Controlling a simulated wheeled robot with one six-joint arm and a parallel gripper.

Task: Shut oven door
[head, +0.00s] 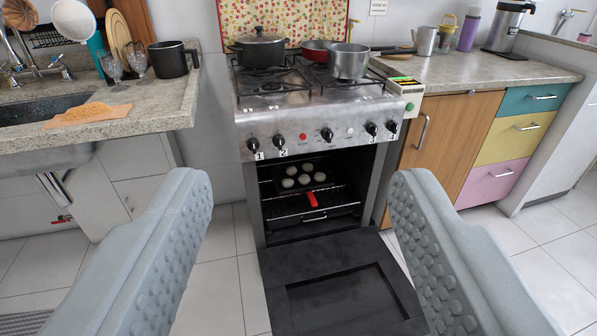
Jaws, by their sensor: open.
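The oven (322,137) stands in the middle of the head view, with knobs along its steel front. Its black oven door (272,275) is hinged down and lies wide open, low in front of the oven. Inside the cavity, a dark tray holds several pale round items (304,171). A red-handled object (313,199) lies on the rack below. My gripper (300,205) is open and empty, its two grey fingers spread on either side of the oven door in the picture. The fingers appear apart from the door, whose lower edge is cut off by the frame.
Pots (348,61) stand on the stovetop. A stone counter with a sink (120,110) is at left, with glasses and a black mug (173,60). Another counter (500,70) with wooden and coloured cabinets (495,183) is at right. Tiled floor (222,265) shows clear beside the door.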

